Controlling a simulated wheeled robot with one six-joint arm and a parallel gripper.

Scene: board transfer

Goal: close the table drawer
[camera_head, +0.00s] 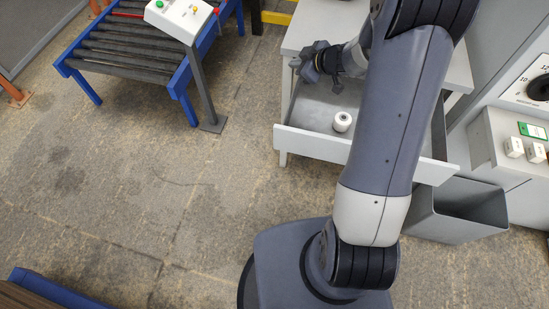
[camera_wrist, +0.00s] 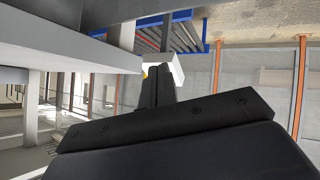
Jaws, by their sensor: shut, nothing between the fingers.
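The table drawer (camera_head: 310,145) stands pulled out from the grey table (camera_head: 300,38), its white front panel toward me in the head view. A white roll (camera_head: 342,121) stands inside it. My gripper (camera_head: 303,63) is at the drawer's far left, close to the table's front edge, with its fingers pointing left. It is shut and empty. My arm hides the middle and right part of the drawer. In the wrist view my dark fingers (camera_wrist: 158,85) are beside a pale panel edge; whether they touch it I cannot tell.
A grey bin (camera_head: 455,228) stands right of the drawer. A roller conveyor (camera_head: 125,50) with a control box (camera_head: 180,17) on a post is at the upper left. A panel with a dial (camera_head: 540,88) is at the far right. The floor left of the drawer is clear.

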